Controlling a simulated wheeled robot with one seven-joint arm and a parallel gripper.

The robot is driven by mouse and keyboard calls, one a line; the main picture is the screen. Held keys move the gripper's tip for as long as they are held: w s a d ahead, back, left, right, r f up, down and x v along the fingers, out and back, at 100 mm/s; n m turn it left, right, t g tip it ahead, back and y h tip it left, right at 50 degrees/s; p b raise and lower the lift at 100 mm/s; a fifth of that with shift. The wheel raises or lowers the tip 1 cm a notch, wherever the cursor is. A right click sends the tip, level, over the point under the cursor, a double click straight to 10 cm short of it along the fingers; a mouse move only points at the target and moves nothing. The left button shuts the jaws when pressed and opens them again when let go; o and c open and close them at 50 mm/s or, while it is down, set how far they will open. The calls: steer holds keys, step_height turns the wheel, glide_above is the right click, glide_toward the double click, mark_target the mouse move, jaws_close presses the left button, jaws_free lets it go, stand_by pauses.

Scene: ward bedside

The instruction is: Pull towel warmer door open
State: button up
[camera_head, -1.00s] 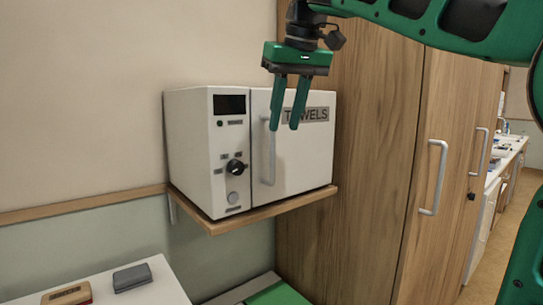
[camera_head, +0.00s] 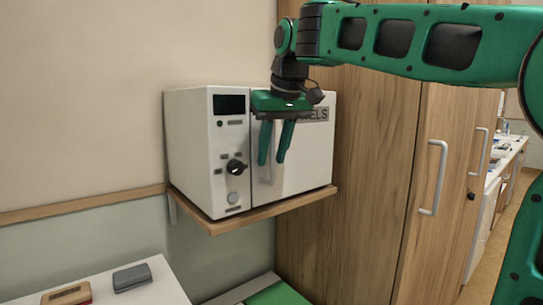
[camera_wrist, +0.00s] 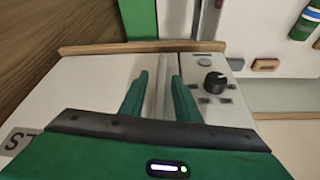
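The white towel warmer (camera_head: 192,150) stands on a wooden wall shelf in the head view, its door (camera_head: 308,160) shut. The door's grey vertical handle (camera_head: 268,172) is partly hidden behind my gripper (camera_head: 272,162). My gripper is open, its two green fingers pointing down in front of the handle. In the wrist view the handle (camera_wrist: 165,96) lies between the two fingers of my gripper (camera_wrist: 160,82), with gaps on both sides. Whether the fingers reach past the handle's depth is hard to tell. The control panel with a black knob (camera_head: 235,167) is left of the door.
The wooden shelf (camera_head: 285,205) juts out under the warmer. A tall wooden cabinet (camera_head: 365,190) with metal handles stands close on the right. A white table (camera_head: 150,292) at lower left holds a grey case (camera_head: 132,277) and a brown case (camera_head: 67,295).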

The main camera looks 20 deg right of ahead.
jaws_close()
steer(key=shift+d, duration=0.1)
